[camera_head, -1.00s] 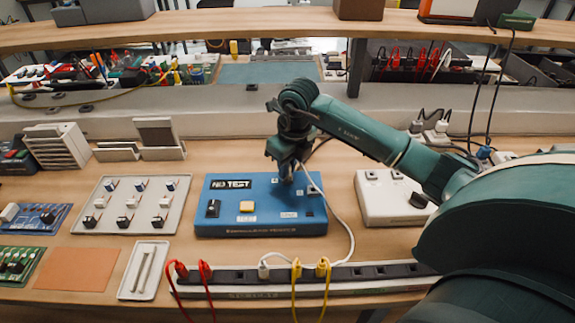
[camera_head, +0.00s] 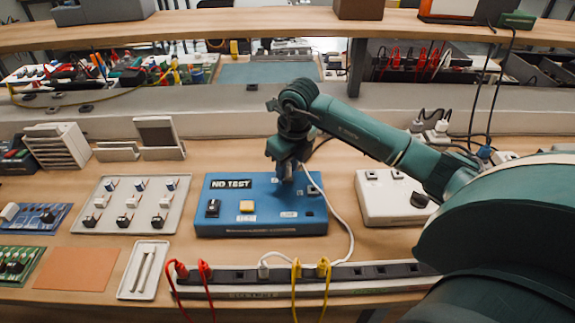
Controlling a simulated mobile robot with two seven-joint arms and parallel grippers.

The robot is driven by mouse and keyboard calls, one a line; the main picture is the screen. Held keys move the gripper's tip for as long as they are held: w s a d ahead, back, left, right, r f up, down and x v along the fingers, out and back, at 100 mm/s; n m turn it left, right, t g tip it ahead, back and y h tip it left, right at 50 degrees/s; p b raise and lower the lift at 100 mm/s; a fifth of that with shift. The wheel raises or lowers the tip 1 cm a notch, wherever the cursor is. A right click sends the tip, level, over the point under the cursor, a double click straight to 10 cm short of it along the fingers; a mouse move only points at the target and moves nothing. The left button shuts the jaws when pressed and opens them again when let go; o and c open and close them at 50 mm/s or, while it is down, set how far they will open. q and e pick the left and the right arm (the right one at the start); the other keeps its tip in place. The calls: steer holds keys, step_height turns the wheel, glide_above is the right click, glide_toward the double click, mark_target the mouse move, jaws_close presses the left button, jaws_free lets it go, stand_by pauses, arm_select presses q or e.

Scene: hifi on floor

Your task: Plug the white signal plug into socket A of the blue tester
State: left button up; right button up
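The blue tester (camera_head: 262,218) stands on the bench in the middle. It has a label reading NO TEST, a black switch and a yellow button. My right gripper (camera_head: 286,174) points down over the tester's back right part, at or just above its top face. Its fingertips are too small and dark to tell open from shut. A white cable (camera_head: 345,228) runs from near the gripper down to a white plug in the socket strip (camera_head: 230,276). The white signal plug itself is hidden at the gripper, and socket A cannot be made out. My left gripper is not in view.
A white box (camera_head: 388,207) with a black knob stands right of the tester. A tray of switches (camera_head: 105,212) lies to the left. Red (camera_head: 205,270) and yellow (camera_head: 296,272) plugs sit in the strip in front. Bare bench lies between tray and tester.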

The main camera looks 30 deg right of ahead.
steer(key=shift+o, duration=1.1)
step_height(320, 180, up, 2)
steer(key=shift+s+d+r, duration=0.1)
steer(key=shift+r, duration=0.1)
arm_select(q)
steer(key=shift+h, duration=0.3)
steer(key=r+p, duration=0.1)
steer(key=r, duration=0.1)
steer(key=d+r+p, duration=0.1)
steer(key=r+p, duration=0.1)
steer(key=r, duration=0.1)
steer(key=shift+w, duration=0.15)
arm_select(e)
step_height(320, 180, up, 16)
steer(key=s, duration=0.1)
steer(key=shift+s+d+f, duration=0.15)
steer(key=shift+s, duration=0.2)
steer(key=shift+s+f, duration=0.1)
